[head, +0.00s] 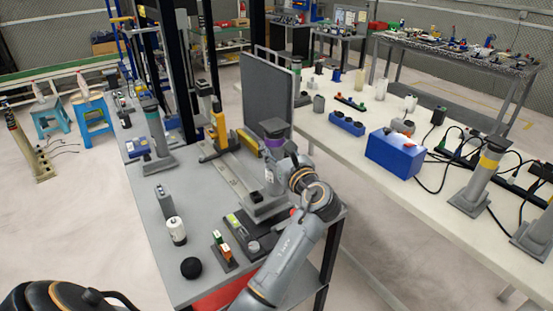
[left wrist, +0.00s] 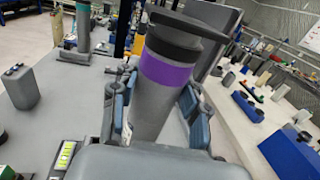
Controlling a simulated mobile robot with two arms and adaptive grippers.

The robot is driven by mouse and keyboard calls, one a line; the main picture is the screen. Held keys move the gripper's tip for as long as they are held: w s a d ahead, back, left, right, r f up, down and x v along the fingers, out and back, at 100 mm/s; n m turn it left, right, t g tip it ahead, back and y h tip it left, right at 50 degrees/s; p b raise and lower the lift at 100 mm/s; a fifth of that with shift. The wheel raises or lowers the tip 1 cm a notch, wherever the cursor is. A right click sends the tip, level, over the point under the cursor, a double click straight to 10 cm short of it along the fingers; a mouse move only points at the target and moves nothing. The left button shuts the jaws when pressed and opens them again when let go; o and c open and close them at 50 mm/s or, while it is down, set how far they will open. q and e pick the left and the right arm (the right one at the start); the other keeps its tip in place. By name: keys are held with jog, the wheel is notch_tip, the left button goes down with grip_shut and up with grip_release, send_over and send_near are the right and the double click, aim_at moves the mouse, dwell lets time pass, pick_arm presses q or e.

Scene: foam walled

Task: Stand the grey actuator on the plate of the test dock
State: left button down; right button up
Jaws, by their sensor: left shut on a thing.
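The grey actuator is a grey cylinder with a purple band and dark cap; it shows in the head view (head: 274,143) and large in the left wrist view (left wrist: 160,75). My left gripper (head: 273,170) is shut around its body, with a finger on either side in the left wrist view (left wrist: 155,110). The actuator is roughly upright, with its square grey foot low over the test dock (head: 238,228). I cannot tell whether the foot touches the plate, which is mostly hidden beneath it. The dock's green display also shows in the left wrist view (left wrist: 65,155). My right gripper is not in view.
A dark upright panel (head: 266,90) stands just behind the actuator. A white table (head: 400,205) with a blue box (head: 395,152) is on the right.

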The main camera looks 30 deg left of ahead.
pick_arm(q)
jog(key=shift+w+f, duration=0.2)
jog(key=shift+w, duration=0.1)
jog(key=shift+f, duration=1.5)
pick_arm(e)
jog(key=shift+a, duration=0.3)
pick_arm(q)
jog(key=c, duration=0.7)
grip_release()
jog(key=shift+s+f, duration=0.1)
jog(key=shift+f, duration=0.1)
jog(key=shift+r, duration=0.1)
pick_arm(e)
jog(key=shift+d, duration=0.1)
